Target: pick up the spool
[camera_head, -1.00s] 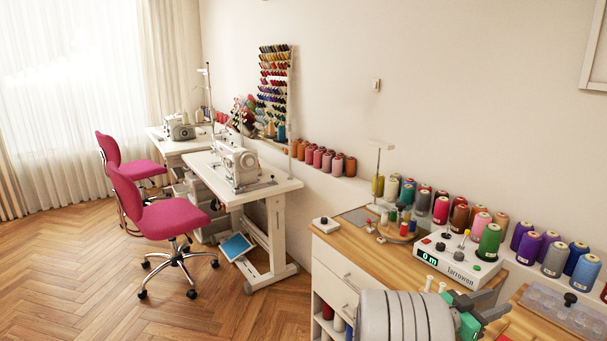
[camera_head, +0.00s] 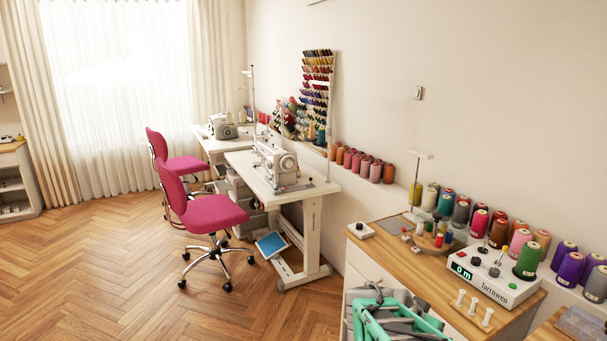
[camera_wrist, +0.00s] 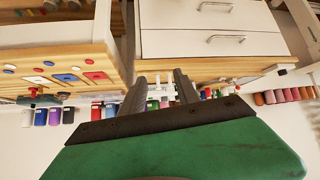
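Many thread spools are in view, and I cannot tell which one the task names. Small white spools (camera_head: 473,306) stand on the front edge of the wooden worktop (camera_head: 405,245). A large green spool (camera_head: 528,261) stands on a white counter box (camera_head: 495,277). Several coloured spools (camera_head: 445,204) line the wall behind. In the wrist view my gripper (camera_wrist: 160,76) has its two dark fingers apart, with nothing held between them. It is away from the spools, which show small and upside down beyond it. In the head view my arm is at the bottom, before the worktop.
A round thread holder (camera_head: 432,240) and a small white box (camera_head: 360,230) are on the worktop. White drawers (camera_wrist: 212,43) are beneath it. Pink chairs (camera_head: 215,213) and a sewing table (camera_head: 282,178) stand to the left. The wood floor (camera_head: 110,275) is clear.

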